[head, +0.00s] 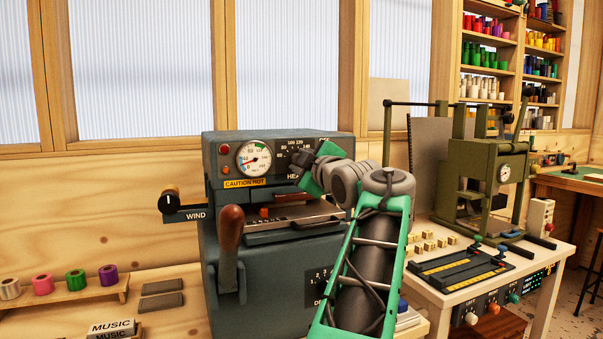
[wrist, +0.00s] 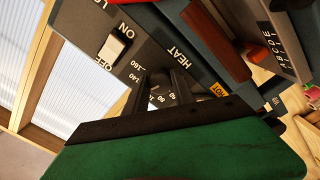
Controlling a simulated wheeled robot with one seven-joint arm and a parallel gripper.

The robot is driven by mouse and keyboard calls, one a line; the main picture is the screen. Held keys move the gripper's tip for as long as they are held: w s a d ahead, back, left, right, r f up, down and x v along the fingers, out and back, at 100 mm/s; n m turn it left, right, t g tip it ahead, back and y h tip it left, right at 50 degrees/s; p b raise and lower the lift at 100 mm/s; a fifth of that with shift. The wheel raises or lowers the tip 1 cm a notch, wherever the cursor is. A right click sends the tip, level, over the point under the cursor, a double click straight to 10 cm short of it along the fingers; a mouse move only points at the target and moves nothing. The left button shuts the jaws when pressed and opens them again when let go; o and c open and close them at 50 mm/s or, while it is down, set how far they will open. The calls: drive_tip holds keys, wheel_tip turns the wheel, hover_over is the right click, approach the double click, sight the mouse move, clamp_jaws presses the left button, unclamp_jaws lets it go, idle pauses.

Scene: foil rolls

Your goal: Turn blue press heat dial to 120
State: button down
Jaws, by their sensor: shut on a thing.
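The blue-grey press (head: 270,270) stands on the bench in the middle of the head view. Its upper front panel has a "HEAT" label (wrist: 179,57) and a number scale (wrist: 135,72). The heat dial (wrist: 158,88) shows as a small dark knob in the wrist view, between my fingertips. My gripper (wrist: 166,86) is shut on the dial. In the head view my gripper (head: 306,168) covers the dial. I cannot read which number the dial points to.
A round gauge (head: 254,159) and a brown-handled lever (head: 230,240) are on the press front. A white ON/OFF switch (wrist: 112,47) sits near the dial. The "WIND" knob (head: 169,199) juts out left. A green press (head: 485,185) stands right.

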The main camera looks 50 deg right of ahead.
drive_tip(key=shift+n, duration=0.4)
drive_tip(key=c, duration=1.1)
unclamp_jaws()
drive_tip(key=shift+o, duration=0.2)
drive_tip(key=v, duration=0.7)
drive_tip(key=shift+s+a+b, duration=0.2)
drive_tip(key=shift+s+b, duration=0.15)
drive_tip(key=shift+b, duration=0.1)
